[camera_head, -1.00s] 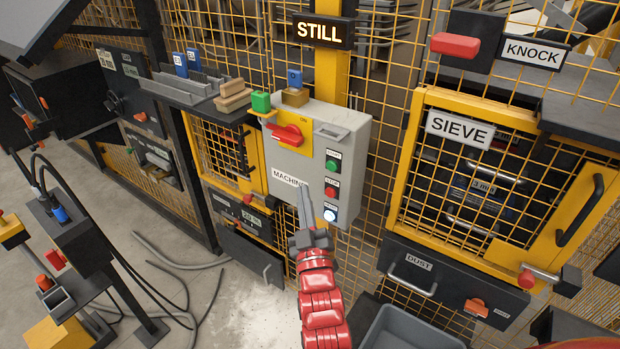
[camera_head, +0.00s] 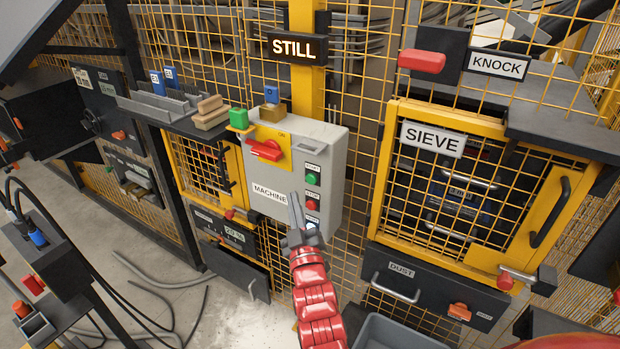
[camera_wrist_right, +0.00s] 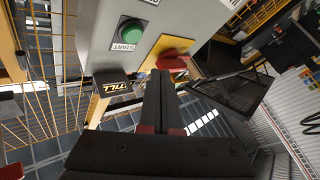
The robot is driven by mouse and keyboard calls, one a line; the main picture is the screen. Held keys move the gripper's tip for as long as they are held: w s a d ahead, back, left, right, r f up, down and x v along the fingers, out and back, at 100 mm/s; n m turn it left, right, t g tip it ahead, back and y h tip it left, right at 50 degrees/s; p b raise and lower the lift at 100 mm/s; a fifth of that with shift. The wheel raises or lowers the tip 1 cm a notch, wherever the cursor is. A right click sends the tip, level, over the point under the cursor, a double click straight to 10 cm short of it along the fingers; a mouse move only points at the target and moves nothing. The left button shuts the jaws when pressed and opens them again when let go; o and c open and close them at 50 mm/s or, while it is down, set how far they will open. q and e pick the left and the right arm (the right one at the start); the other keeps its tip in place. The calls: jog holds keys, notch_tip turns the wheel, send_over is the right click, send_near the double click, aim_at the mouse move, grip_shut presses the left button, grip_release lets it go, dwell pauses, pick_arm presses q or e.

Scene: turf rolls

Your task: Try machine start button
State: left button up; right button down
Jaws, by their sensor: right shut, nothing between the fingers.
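The grey machine box (camera_head: 325,150) carries a MACHINE label, a red rotary handle (camera_head: 265,150) on a yellow plate and a column of buttons. The green start button (camera_head: 312,180) is the top one; it also shows with its START label in the right wrist view (camera_wrist_right: 131,31). A red button (camera_head: 312,204) sits below it. My right gripper (camera_head: 295,199) is shut and empty, its tips in front of the box, left of and below the green button in the head view. In the right wrist view its fingers (camera_wrist_right: 160,85) appear apart from the button. My left gripper is not in view.
A lit STILL sign (camera_head: 296,47) hangs above the box. The caged SIEVE door (camera_head: 432,225) and DUST drawer (camera_head: 400,280) stand to the right. A green block (camera_head: 239,119) and a padlock-like brass piece (camera_head: 273,112) sit at the box's top.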

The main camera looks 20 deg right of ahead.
aim_at(311, 179)
jog(key=w+d, duration=0.2)
jog(key=d, duration=0.1)
jog(key=shift+w+d, duration=0.25)
jog(key=shift+w, duration=0.1)
jog(key=shift+d, duration=0.15)
dwell(1.8)
jog(key=shift+w+d+b, duration=0.2)
jog(key=shift+w+b, duration=0.05)
jog(key=shift+b, duration=0.05)
jog(key=shift+w+d, duration=0.25)
jog(key=shift+d, duration=0.05)
dwell(0.7)
jog(key=shift+a, duration=0.1)
jog(key=shift+s+a+b, duration=0.55)
